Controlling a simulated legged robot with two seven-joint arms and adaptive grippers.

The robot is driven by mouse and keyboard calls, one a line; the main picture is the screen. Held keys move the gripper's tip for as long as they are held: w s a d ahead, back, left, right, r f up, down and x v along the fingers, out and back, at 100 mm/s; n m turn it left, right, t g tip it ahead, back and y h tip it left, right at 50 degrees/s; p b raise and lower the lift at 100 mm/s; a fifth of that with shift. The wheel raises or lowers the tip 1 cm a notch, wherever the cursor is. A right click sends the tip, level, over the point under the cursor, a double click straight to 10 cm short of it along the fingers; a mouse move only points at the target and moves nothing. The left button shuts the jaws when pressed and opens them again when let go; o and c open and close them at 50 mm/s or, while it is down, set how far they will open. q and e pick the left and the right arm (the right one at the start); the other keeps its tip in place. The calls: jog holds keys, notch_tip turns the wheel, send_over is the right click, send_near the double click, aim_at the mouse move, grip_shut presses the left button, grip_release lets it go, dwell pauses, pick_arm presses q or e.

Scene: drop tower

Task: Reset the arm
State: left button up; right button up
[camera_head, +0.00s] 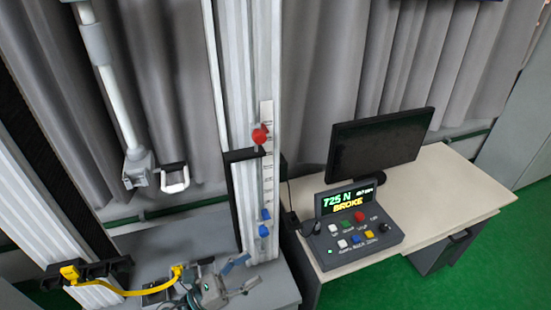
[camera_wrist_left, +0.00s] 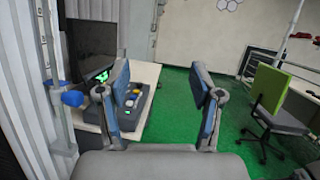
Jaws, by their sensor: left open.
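A grey jointed rod (camera_head: 120,105) hangs at the upper left of the head view, with a clamp-like end and a white U-shaped handle (camera_head: 174,179) beside it. Whether this is the task's arm I cannot tell. My left gripper (camera_head: 249,272) is at the bottom of the head view, near the foot of the tower's white column (camera_head: 228,80). In the left wrist view its two blue-grey fingers (camera_wrist_left: 161,80) are spread with nothing between them. My right gripper is not in view.
A control console (camera_head: 350,238) with coloured buttons reads "725 N" and "BROKE". It stands on a desk (camera_head: 430,205) before a black monitor (camera_head: 378,143). A yellow cable (camera_head: 125,290) runs at lower left.

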pick_arm(q)
jog(key=w+a+f+n+t+y, duration=0.2)
jog(key=a+f+n+t+y, duration=0.45)
jog(key=n, duration=0.75)
jog(key=w+a+f+n+t+y, duration=0.25)
jog(key=a+n+y, duration=0.25)
jog(key=n+y, duration=0.7)
jog(key=s+a+f+n+g+y, duration=0.1)
jog(key=s+a+f+n+g, duration=0.15)
jog(key=f+n, duration=0.25)
jog(key=s+a+f+n+g+y, duration=0.1)
jog(key=s+a+f+n+g, duration=0.15)
jog(key=f+n, duration=0.3)
jog(key=s+d+f+n+g+h, duration=0.1)
jog(key=s+f+n+g, duration=0.35)
jog(key=s+f, duration=0.4)
jog(key=s+d+f+n+g+h, duration=0.15)
jog(key=s+f+n+g, duration=0.35)
jog(key=s, duration=0.6)
notch_tip(320, 180, down, 17)
jog(key=g+y, duration=0.1)
jog(key=g, duration=0.1)
jog(key=s+f, duration=0.3)
jog(key=f, duration=0.4)
jog(key=s+f+m, duration=0.1)
jog(key=s+f, duration=0.2)
jog(key=f, duration=0.5)
jog(key=shift+s+a+f+g, duration=0.15)
jog(key=shift+s+a+g, duration=0.15)
jog(key=shift+a+g, duration=0.05)
